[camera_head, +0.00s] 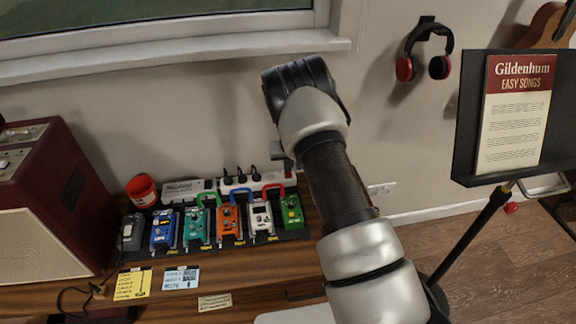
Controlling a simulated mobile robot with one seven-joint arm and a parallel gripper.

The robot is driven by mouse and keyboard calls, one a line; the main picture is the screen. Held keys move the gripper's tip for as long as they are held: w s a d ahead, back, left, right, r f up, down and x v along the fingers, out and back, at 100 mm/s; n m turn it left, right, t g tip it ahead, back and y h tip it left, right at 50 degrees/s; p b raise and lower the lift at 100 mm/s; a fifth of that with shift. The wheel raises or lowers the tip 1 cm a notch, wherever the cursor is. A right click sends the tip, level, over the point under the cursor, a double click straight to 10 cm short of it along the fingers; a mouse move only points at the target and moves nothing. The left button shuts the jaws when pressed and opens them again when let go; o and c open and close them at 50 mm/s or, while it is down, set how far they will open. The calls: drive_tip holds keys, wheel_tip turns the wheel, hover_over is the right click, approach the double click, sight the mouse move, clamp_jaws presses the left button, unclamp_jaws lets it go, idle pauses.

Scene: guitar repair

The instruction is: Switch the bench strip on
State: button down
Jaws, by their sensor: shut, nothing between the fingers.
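The bench strip (240,187) is a white power strip at the back of the wooden bench, against the wall behind the pedals. Several black plugs stand in it. My arm rises from the lower right and bends over in front of the wall. My gripper (283,154) is mostly hidden behind my arm; only a small grey part shows, just above the strip's right end. It looks shut and empty. I cannot tell whether it touches the strip.
A pedalboard with several coloured pedals (197,224) lies in front of the strip. A dark red amplifier (50,200) is far left, a music stand (467,130) right.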

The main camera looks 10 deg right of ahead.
drive_tip(key=shift+w+f+b, duration=0.1)
drive_tip(key=shift+f+b, duration=0.25)
drive_tip(key=shift+b, duration=0.05)
drive_tip(key=shift+w+r, duration=0.1)
drive_tip(key=shift+s+f, duration=0.2)
drive_tip(key=shift+s, duration=0.35)
drive_tip(key=shift+s+f, duration=0.15)
drive_tip(key=shift+s, duration=0.4)
drive_tip(key=shift+r, duration=0.5)
drive_tip(key=w+p+v, duration=0.1)
drive_tip(key=p+v, duration=0.2)
drive_tip(key=v, duration=1)
drive_tip(key=shift+r, duration=0.5)
